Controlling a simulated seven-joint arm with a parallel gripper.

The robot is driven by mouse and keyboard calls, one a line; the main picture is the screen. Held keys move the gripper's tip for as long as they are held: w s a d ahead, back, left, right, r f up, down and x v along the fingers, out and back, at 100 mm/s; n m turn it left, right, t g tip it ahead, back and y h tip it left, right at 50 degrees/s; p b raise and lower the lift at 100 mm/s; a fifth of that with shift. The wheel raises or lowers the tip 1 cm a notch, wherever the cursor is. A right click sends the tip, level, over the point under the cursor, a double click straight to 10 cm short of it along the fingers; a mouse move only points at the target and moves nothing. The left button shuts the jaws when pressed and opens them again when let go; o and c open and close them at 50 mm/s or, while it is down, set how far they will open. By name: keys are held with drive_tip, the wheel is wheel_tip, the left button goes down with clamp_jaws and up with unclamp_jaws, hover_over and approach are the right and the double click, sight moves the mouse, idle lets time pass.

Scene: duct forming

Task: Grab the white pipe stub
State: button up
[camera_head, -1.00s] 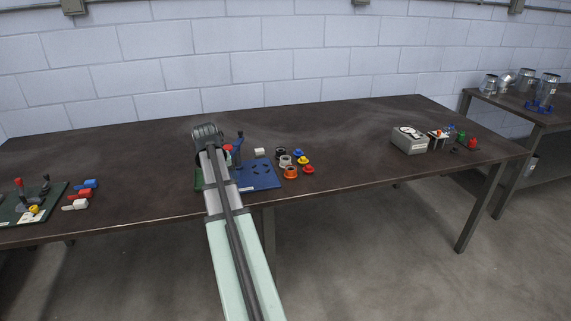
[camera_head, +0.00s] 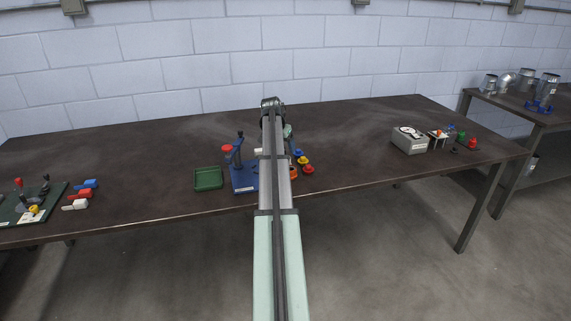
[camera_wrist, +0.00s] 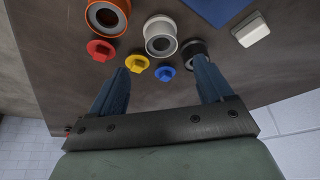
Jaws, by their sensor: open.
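The white pipe stub (camera_wrist: 160,37) stands on the dark table in the wrist view, its round opening facing the camera. My gripper (camera_wrist: 161,65) is open and empty, its two blue fingers spread apart. The stub lies beyond the fingertips, roughly in line with the gap between them, with no visible contact. In the head view my arm hides the stub, and my gripper's fingers cannot be made out.
Around the stub are an orange stub (camera_wrist: 107,18), a black stub (camera_wrist: 190,48) partly behind the right finger, and red (camera_wrist: 101,50), yellow (camera_wrist: 138,63) and blue (camera_wrist: 165,73) caps. A blue fixture (camera_head: 242,180) and green tray (camera_head: 208,178) stand left of my arm.

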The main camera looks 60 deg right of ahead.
drive_tip(key=shift+a+x, duration=0.15)
drive_tip(key=shift+x, duration=2.15)
drive_tip(key=shift+a+x, duration=0.15)
drive_tip(key=shift+x, duration=2.15)
drive_tip(key=shift+w, duration=0.15)
drive_tip(key=c, duration=1.1)
drive_tip(key=shift+c, duration=0.2)
